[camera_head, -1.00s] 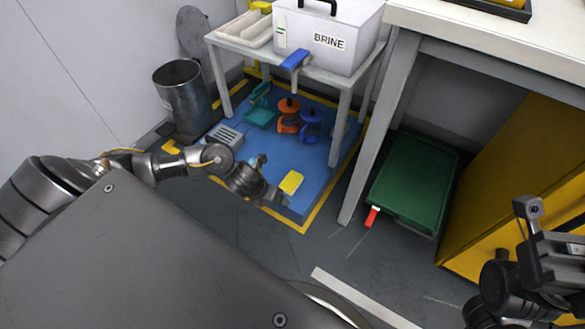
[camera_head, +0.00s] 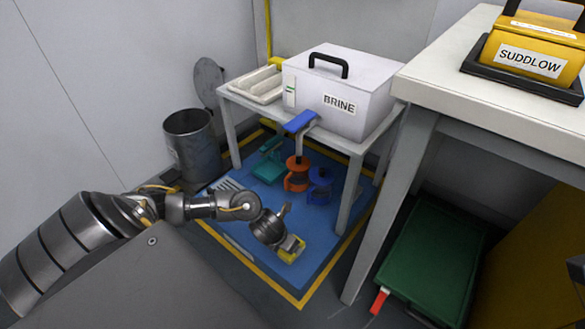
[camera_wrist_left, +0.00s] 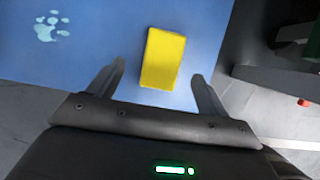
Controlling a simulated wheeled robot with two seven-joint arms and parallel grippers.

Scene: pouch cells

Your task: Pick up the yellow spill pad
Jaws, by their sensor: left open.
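The yellow spill pad (camera_wrist_left: 162,58) lies flat on the blue mat (camera_wrist_left: 110,20). In the left wrist view it sits between and just beyond the two open fingers of my left gripper (camera_wrist_left: 157,92), with room on both sides. In the head view my left gripper (camera_head: 286,236) is over the pad (camera_head: 291,250) and hides part of it. Nothing is between the fingers that they touch.
A white table (camera_head: 232,96) with the BRINE box (camera_head: 330,95) stands behind the mat. Orange (camera_head: 297,174) and blue (camera_head: 320,186) reels sit under it. A metal bin (camera_head: 192,145) is at the left. A green container (camera_head: 432,252) lies right. A pale splash (camera_wrist_left: 50,27) marks the mat.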

